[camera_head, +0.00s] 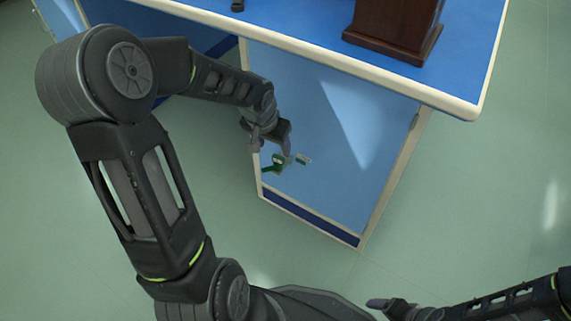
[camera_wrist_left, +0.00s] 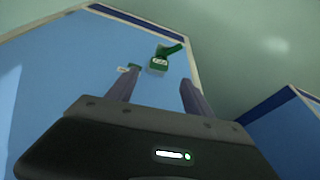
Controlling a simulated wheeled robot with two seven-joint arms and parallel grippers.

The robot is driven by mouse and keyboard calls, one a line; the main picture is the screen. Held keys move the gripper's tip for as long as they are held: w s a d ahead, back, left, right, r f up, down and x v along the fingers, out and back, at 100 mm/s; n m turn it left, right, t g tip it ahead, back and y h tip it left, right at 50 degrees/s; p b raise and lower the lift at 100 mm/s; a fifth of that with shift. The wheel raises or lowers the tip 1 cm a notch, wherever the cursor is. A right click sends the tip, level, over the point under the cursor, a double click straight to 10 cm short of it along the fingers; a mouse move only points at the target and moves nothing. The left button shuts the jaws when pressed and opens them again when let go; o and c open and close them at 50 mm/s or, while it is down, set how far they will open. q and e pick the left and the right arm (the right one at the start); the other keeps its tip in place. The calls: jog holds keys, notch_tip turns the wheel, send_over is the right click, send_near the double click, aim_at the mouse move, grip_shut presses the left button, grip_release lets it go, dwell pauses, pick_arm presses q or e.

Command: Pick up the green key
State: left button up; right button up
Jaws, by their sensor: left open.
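The green key (camera_head: 277,161) shows at the blue cabinet panel, just beyond my left gripper; whether it sits in a lock I cannot tell. In the left wrist view the green key (camera_wrist_left: 160,63) has a pale marking and lies ahead of the fingertips, between their lines. My left gripper (camera_head: 272,150) is open, with its fingers apart and nothing visible between them; it also shows in the left wrist view (camera_wrist_left: 160,82). My right gripper (camera_head: 385,306) is partly in view at the bottom right, far from the key, and its jaws are unclear.
A small white and green piece (camera_head: 303,159) is on the panel right of the key. The blue cabinet (camera_head: 340,190) stands under a blue bench top (camera_head: 300,22) with a pale overhanging edge. A brown wooden block (camera_head: 393,30) stands on top. The green floor around is clear.

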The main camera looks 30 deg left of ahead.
aim_at(278, 158)
pick_arm(q)
jog(key=shift+b+x, duration=0.6)
jog(key=shift+x, duration=0.5)
jog(key=shift+w+f, duration=0.1)
jog(key=shift+f, duration=0.15)
jog(key=shift+f, duration=0.1)
jog(key=b+x, duration=0.3)
jog(key=x, duration=0.2)
jog(key=shift+d, duration=0.15)
jog(key=shift+c, duration=0.3)
grip_shut()
